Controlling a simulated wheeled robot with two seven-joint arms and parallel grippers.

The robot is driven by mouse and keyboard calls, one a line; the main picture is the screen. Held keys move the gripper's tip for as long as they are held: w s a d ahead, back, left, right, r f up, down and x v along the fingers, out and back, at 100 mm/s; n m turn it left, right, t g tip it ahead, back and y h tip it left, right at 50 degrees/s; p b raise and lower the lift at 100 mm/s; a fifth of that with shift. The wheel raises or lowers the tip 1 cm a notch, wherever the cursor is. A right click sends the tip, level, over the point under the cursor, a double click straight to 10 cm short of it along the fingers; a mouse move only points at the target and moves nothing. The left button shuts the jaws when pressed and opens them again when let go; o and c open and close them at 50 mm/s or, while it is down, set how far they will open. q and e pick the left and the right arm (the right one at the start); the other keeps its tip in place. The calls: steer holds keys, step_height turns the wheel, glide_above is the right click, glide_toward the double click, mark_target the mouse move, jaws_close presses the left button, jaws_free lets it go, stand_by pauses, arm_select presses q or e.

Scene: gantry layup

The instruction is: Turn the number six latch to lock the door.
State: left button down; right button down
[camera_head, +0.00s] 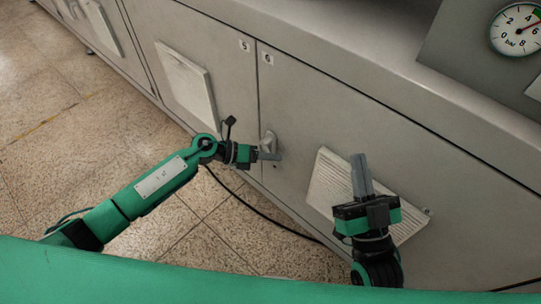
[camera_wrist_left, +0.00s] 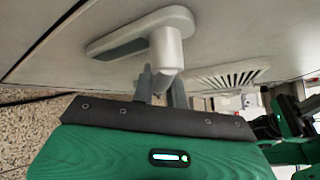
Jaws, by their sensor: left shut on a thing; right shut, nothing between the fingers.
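The number six latch (camera_head: 268,139) is a light grey lever handle on the left edge of the door marked 6 (camera_head: 360,135), beside the seam. In the left wrist view the latch (camera_wrist_left: 165,45) shows a rounded backplate and a stubby lever end. My left gripper (camera_head: 270,156) is at the latch; in the left wrist view its fingers (camera_wrist_left: 162,88) sit either side of the lever end, shut on it. The fingers partly hide the lever in the head view. My right gripper (camera_head: 360,162) is shut and empty, fingers pointing up, in front of the door's vent.
A louvred vent (camera_head: 325,180) is on door six, behind my right gripper. Door five (camera_head: 225,50) with another vent (camera_head: 186,82) is to the left. A black cable (camera_head: 245,205) lies on the speckled floor (camera_head: 150,225). A pressure gauge (camera_head: 516,30) is at upper right.

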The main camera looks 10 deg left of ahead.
arm_select(q)
steer(key=c, duration=1.4)
jaws_free()
